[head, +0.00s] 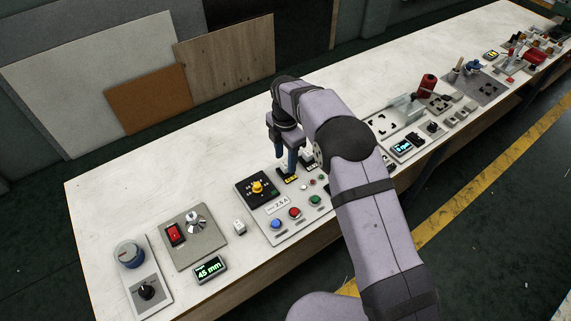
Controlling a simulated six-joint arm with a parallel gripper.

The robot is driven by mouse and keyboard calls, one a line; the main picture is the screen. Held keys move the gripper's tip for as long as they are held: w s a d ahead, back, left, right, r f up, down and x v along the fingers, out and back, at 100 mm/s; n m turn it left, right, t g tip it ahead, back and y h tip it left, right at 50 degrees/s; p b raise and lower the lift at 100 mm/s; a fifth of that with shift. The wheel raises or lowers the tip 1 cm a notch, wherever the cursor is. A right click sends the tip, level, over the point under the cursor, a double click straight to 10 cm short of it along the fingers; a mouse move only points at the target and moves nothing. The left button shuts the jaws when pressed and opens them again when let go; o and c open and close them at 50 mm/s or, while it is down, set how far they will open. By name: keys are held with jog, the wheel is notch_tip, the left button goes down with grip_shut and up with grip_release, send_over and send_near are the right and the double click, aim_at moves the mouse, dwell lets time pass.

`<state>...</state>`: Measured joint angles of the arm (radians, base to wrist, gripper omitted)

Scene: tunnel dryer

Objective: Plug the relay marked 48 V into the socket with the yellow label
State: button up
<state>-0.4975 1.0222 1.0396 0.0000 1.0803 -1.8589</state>
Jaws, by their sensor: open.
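My gripper (286,163) points down over the back right of a grey control panel (287,237), with its blue fingers apart. Just below and beside the fingers are small dark blocks or sockets with yellow markings, one at the left (289,178) and one at the right (313,172). They are too small and too covered to tell relay from socket. I cannot read a 48 V marking. Whether anything stands between the fingers cannot be told. My arm hides the panel's right side.
The panel carries a yellow knob (257,187) and blue, red and green buttons. A small white block (239,227) lies left of it. Further left are a red switch (174,233), a 45 mm display (210,269) and a black knob (147,291). The bench behind the panel is clear.

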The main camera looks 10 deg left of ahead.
aim_at(286, 165)
jog(key=shift+r+b, duration=0.4)
jog(key=shift+r, duration=1.55)
jog(key=shift+d, duration=0.2)
jog(key=s+d+r+m, duration=0.2)
jog(key=s+d+m, duration=0.2)
jog(key=d+m, duration=0.3)
jog(key=s+d+r+m, duration=0.3)
jog(key=d+m, duration=0.2)
jog(key=d, duration=0.3)
jog(key=s+d+f+m, duration=0.1)
jog(key=s+d+m, duration=0.4)
jog(key=s, duration=0.5)
jog(key=s+d+f+m, duration=0.1)
jog(key=s+d+m, duration=0.5)
jog(key=s+m, duration=0.3)
jog(key=shift+s+m, duration=0.4)
jog(key=shift+m, duration=0.1)
